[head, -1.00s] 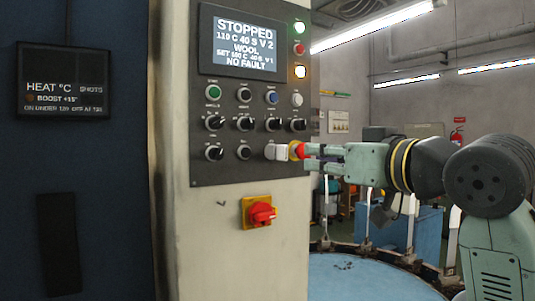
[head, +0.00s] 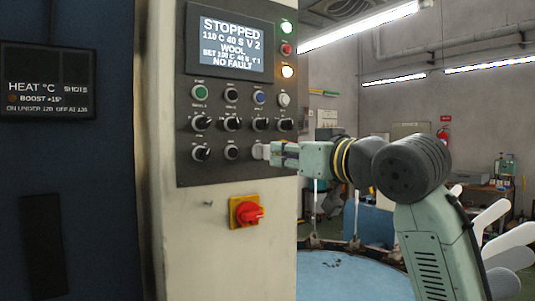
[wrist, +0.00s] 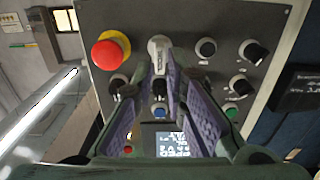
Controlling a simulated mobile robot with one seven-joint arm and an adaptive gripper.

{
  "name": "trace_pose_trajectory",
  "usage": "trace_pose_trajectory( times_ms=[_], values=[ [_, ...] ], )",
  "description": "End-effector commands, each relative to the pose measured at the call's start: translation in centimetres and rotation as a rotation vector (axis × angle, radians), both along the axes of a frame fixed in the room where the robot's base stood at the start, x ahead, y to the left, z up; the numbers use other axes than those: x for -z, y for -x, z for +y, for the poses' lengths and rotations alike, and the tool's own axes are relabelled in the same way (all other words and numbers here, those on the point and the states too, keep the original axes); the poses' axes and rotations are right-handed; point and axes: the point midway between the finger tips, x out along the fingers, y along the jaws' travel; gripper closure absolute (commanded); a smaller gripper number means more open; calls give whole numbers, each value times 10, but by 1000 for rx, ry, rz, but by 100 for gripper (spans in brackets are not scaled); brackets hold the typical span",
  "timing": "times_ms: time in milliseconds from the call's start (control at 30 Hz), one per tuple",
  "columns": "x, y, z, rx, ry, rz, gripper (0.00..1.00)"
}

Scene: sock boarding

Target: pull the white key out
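The white key (head: 260,151) sticks out of the lower right of the dark control panel, in the head view. In the wrist view the white key (wrist: 159,48) shows at the top middle, beside the red mushroom button (wrist: 111,50) with its yellow ring. My gripper (head: 276,153) is level with the key, its tips very close to it. In the wrist view my gripper (wrist: 161,68) has its two purple-padded fingers apart, with the tips on either side of the key's near part. I cannot tell whether they touch it. In the head view my gripper hides the mushroom button.
The panel (head: 186,173) carries several black knobs and buttons close around the key. Its screen (head: 230,45) reads STOPPED. A red switch on a yellow plate (head: 246,212) sits below. A blue round surface (head: 345,275) lies lower right.

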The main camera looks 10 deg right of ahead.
Motion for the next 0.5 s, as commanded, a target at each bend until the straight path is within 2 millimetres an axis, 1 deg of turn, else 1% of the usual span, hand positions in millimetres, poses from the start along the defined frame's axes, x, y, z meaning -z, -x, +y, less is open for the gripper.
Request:
trace_pose_trajectory(
  times_ms=[267, 500],
  values=[
    [0, 0, 0, 0, 0, 0, 88],
    [0, -4, 1, 0, 0, 0, 88]
  ],
)
